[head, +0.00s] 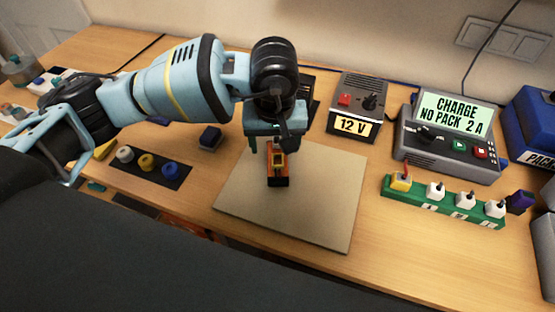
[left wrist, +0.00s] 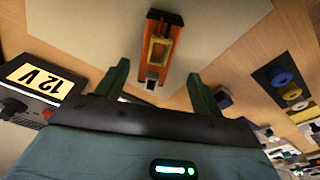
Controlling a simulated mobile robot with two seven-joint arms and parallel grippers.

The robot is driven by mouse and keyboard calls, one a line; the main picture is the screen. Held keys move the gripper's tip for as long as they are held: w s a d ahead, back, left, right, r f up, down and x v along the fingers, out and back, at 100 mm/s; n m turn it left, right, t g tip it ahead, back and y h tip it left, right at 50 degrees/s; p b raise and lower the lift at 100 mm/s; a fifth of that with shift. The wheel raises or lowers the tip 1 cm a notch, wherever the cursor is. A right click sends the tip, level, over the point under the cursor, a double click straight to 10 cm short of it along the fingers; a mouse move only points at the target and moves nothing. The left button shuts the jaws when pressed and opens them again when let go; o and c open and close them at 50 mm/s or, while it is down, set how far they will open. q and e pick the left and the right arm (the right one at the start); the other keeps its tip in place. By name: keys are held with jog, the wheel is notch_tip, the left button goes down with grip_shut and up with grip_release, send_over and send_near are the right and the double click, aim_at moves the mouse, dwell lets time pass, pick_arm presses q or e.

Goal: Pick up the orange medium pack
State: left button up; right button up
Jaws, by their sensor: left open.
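The orange pack (head: 279,181) lies on the beige mat (head: 315,205) in the head view, with a black end and a yellow piece on top. My left gripper (head: 272,140) is above the pack, its fingers pointing down. In the left wrist view the pack (left wrist: 163,47) shows ahead of the two green fingers of my left gripper (left wrist: 161,84). The fingers are wide apart, with nothing held between them. The gripper hides part of the pack in the head view. My right gripper is not in view.
A 12 V box (head: 357,105) and a charger reading "CHARGE NO PACK 2 A" (head: 450,130) stand behind and right of the mat. A green strip with several plugs (head: 440,205) lies right. Coloured knobs (head: 146,161) sit left. The mat's right part is clear.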

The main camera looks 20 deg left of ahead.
aim_at(277, 154)
pick_arm(q)
jog(key=shift+w+f, duration=0.1)
jog(key=shift+f, duration=0.15)
jog(key=shift+d+f, duration=0.1)
jog(key=shift+f, duration=0.25)
notch_tip(277, 154, down, 3)
jog(key=shift+w+d+f+p, duration=0.1)
jog(key=shift+f+p, duration=0.1)
jog(key=shift+p, duration=0.1)
jog(key=shift+w+f, duration=0.1)
jog(key=shift+f, duration=0.3)
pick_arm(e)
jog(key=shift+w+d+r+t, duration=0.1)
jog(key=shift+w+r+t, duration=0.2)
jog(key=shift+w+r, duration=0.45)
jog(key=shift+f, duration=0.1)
